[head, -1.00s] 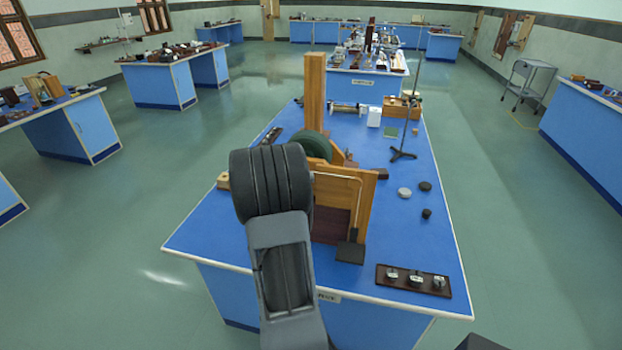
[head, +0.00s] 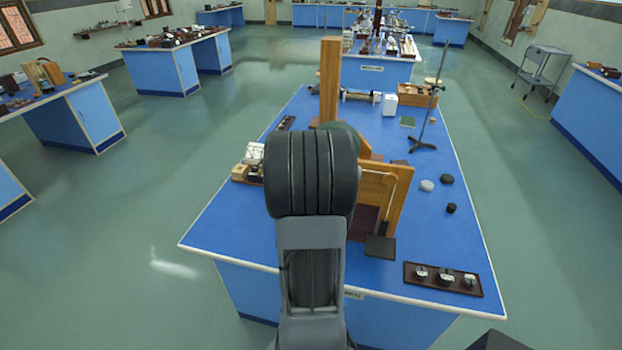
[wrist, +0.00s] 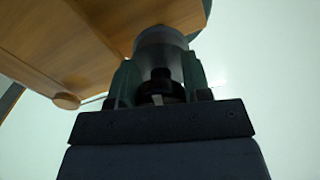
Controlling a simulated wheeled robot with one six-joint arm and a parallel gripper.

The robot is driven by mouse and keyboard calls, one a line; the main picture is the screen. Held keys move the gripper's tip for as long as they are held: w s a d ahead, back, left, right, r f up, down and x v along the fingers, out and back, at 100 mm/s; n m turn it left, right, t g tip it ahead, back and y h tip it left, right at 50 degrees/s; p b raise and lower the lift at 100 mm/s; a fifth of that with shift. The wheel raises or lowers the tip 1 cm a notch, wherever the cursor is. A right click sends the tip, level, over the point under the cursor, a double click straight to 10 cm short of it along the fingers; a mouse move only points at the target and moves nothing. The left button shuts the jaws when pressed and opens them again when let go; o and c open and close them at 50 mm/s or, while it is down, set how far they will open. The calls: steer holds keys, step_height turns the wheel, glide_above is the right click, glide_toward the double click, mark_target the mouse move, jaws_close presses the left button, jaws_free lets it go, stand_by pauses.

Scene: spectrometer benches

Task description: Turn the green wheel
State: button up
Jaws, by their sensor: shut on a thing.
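The green wheel (head: 346,127) is on the wooden apparatus on the near bench. In the head view only its top edge shows above my arm, and my gripper is hidden behind the arm. In the wrist view my gripper (wrist: 161,92) is shut on a grey round knob (wrist: 162,38) beside a wooden panel. A dark green edge (wrist: 207,8), probably of the wheel, shows past the panel's corner. The fingers' contact with the knob is dark and partly hidden.
A tall wooden post (head: 330,80) stands behind the wheel. A wooden frame (head: 398,195) stands right of my arm. A dark tray (head: 443,289) with small pieces lies at the front right. A metal stand (head: 424,142) is farther back. The bench's right side is partly clear.

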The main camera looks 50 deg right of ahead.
stand_by(0.6)
steer(key=o, duration=1.2)
steer(key=shift+s, duration=0.15)
